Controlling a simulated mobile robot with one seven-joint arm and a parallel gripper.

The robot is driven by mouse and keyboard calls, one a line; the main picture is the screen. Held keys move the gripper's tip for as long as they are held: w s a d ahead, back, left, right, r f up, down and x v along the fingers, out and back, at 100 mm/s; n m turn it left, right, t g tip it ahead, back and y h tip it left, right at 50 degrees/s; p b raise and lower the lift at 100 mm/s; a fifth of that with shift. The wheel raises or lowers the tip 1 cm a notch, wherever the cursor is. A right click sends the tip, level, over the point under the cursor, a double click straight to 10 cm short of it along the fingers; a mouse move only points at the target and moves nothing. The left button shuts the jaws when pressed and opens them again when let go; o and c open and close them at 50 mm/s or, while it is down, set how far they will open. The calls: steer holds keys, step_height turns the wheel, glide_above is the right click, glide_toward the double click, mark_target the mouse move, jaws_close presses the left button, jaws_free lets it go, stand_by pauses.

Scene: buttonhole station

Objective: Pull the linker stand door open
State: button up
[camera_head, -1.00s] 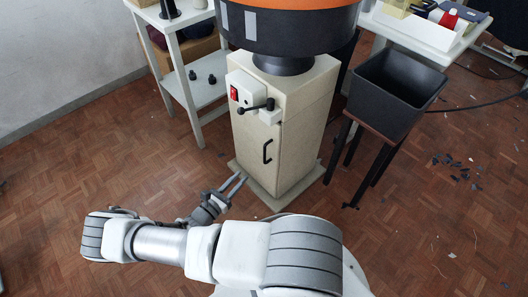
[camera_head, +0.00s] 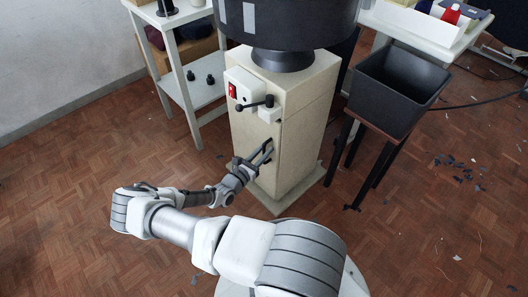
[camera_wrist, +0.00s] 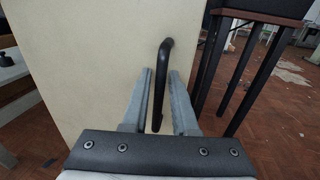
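The linker stand (camera_head: 296,113) is a cream cabinet with a round black machine on top. Its door (camera_wrist: 95,60) fills much of the wrist view and appears closed. The black bar handle (camera_wrist: 161,85) stands upright on the door. My gripper (camera_wrist: 160,78) is open, with one grey finger on each side of the handle; I cannot tell whether either finger touches it.
A black bin (camera_head: 398,80) on a dark-legged stand is close on the right of the cabinet. A white shelf table (camera_head: 205,93) stands at the left. A lever (camera_head: 256,104) and red switch (camera_head: 233,90) sit above the door.

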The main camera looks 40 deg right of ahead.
steer(key=shift+c, duration=0.2)
jaws_close()
stand_by(1.2)
